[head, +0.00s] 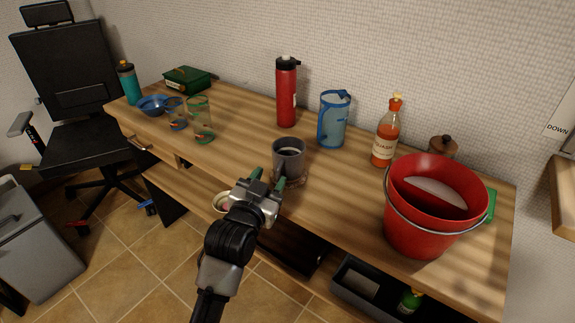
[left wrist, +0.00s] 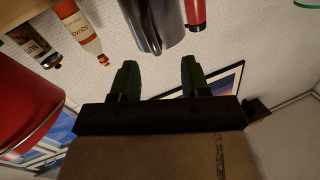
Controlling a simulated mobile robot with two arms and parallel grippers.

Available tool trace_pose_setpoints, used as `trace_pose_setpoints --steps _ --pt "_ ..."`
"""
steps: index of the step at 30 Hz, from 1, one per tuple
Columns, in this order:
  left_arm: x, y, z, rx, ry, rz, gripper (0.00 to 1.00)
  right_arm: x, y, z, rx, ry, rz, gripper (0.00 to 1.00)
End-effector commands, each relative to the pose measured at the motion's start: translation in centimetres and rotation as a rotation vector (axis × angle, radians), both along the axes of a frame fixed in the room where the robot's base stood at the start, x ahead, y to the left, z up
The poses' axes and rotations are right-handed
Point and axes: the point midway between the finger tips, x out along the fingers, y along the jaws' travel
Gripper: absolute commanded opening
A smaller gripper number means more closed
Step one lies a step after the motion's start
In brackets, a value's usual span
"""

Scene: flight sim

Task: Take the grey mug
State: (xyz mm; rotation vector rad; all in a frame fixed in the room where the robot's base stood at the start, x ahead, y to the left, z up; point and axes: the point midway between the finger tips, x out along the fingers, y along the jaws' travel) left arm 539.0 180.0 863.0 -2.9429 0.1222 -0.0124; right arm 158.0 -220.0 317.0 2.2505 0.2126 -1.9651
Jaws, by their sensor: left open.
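The grey mug (head: 289,160) stands upright on the wooden desk, near its front edge, in the middle of the head view. It also shows in the left wrist view (left wrist: 153,25), at the top and upside down. My left gripper (head: 269,179) is open, with its green fingertips just in front of the mug on the near side. In the left wrist view the fingers (left wrist: 159,75) are apart with nothing between them, and the mug is just beyond their tips. Whether a fingertip touches the mug cannot be told. My right gripper is not in view.
A red bucket (head: 412,225) stands at the desk's right. A red bottle (head: 287,95), a blue pitcher (head: 332,122) and a sauce bottle (head: 385,140) stand behind the mug. Glasses (head: 201,122) stand to the left.

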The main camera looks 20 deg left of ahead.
Motion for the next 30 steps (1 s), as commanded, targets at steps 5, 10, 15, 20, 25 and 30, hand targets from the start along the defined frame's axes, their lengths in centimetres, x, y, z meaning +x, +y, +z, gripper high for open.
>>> trace_pose_setpoints --steps 5,10,15,20,25,30 --pt "1.5 -0.3 0.0 -0.001 0.0 0.0 0.46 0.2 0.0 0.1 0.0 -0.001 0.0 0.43" --pt "4.1 -0.8 0.0 -0.001 0.0 0.0 0.46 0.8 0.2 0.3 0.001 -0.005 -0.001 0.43" --pt "5.5 -0.9 -0.1 0.0 0.001 0.0 0.46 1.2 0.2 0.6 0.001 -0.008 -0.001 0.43" --pt "5.6 -0.9 -0.1 0.0 0.001 0.0 0.46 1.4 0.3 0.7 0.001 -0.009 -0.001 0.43" --pt "5.5 -0.9 -0.1 0.0 0.001 0.0 0.29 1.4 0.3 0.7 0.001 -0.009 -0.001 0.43" --pt "5.5 -0.9 -0.1 0.0 0.001 -0.001 0.03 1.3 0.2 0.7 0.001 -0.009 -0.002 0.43"
